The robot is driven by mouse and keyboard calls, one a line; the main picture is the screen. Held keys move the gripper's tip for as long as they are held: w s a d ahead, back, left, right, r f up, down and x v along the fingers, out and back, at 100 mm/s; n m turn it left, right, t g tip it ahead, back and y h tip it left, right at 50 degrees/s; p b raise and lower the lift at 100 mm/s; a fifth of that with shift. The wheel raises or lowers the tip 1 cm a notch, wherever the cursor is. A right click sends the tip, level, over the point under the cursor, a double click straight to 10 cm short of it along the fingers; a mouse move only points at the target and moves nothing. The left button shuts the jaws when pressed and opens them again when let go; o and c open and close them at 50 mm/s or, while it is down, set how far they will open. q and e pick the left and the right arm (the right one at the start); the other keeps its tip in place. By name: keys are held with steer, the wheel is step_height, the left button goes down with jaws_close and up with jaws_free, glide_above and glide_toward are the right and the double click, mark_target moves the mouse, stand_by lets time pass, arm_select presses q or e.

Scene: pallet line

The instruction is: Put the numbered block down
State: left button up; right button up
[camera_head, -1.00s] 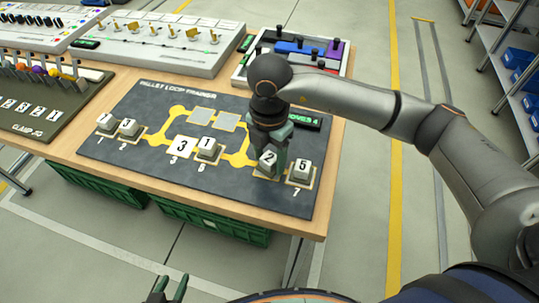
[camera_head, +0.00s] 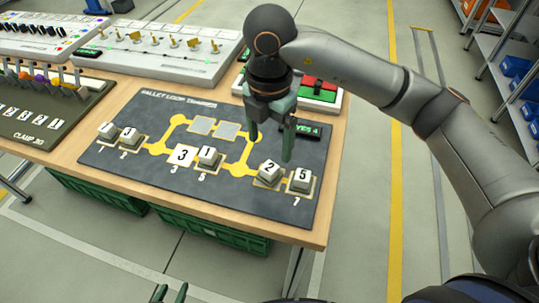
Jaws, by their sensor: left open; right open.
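The block numbered 2 (camera_head: 269,171) sits on its pad near the right end of the dark pallet loop board (camera_head: 225,195), just left of the block numbered 5 (camera_head: 301,178). My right gripper (camera_head: 270,150) is open and empty, raised above and behind block 2 and apart from it. The block numbered 1 (camera_head: 207,155) stands mid-board beside a white 3 tile (camera_head: 182,155). Two more blocks (camera_head: 118,132) stand at the left end. My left gripper (camera_head: 170,293) is open and empty at the bottom edge, away from the board.
A display (camera_head: 308,131) on the board is partly hidden by my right gripper. A tray with red and green parts (camera_head: 320,88) stands behind it. The clamp rack (camera_head: 45,135) is at the left and a white panel (camera_head: 150,50) at the back. Green crates (camera_head: 205,231) are below the table.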

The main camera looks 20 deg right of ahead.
steer(key=shift+r, duration=1.8)
